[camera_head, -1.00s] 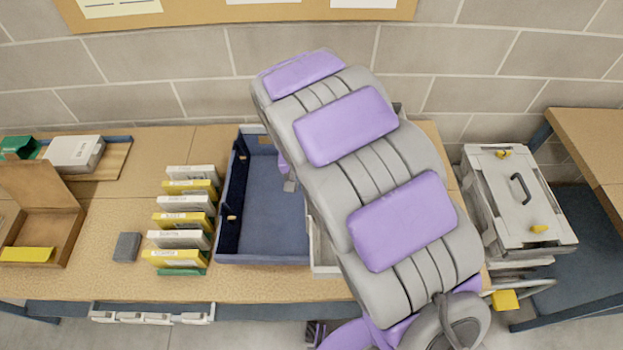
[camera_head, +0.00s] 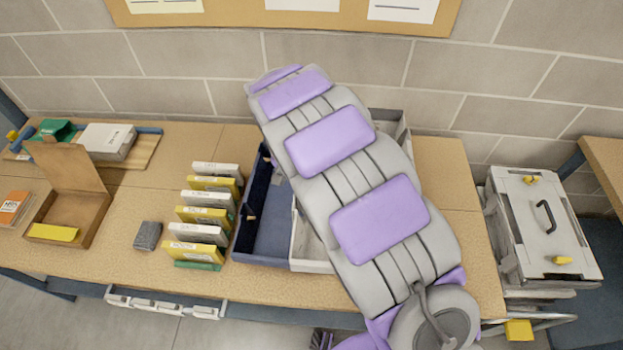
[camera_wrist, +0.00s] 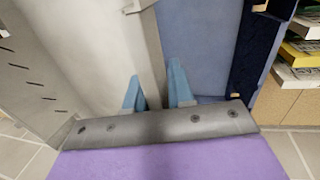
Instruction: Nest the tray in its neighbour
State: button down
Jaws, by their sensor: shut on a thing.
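The light grey tray (camera_head: 311,266) is partly hidden under my arm in the head view. Its wall (camera_wrist: 148,55) runs up between my fingertips in the wrist view. The blue tray (camera_head: 268,240) stands on the bench just left of it, and the grey tray covers its right part. The blue tray's floor shows to the right of my fingers in the wrist view (camera_wrist: 205,50). My gripper (camera_wrist: 157,88) is shut on the grey tray's wall. The head view hides my fingers behind the arm. I cannot tell how high the grey tray sits over the blue one.
A row of several yellow, white and green boxes (camera_head: 205,213) stands close to the blue tray's left side. A small dark grey block (camera_head: 148,236) and an open cardboard box (camera_head: 75,208) lie farther left. A white lidded case (camera_head: 544,225) stands right of the bench.

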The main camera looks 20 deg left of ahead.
jog(key=shift+w+a, duration=0.2)
jog(key=shift+a, duration=1)
jog(key=shift+w+a, duration=0.2)
jog(key=shift+a, duration=1)
jog(key=w+a+p, duration=0.2)
jog(key=a+p, duration=0.1)
jog(key=a, duration=0.9)
jog(key=shift+a, duration=0.3)
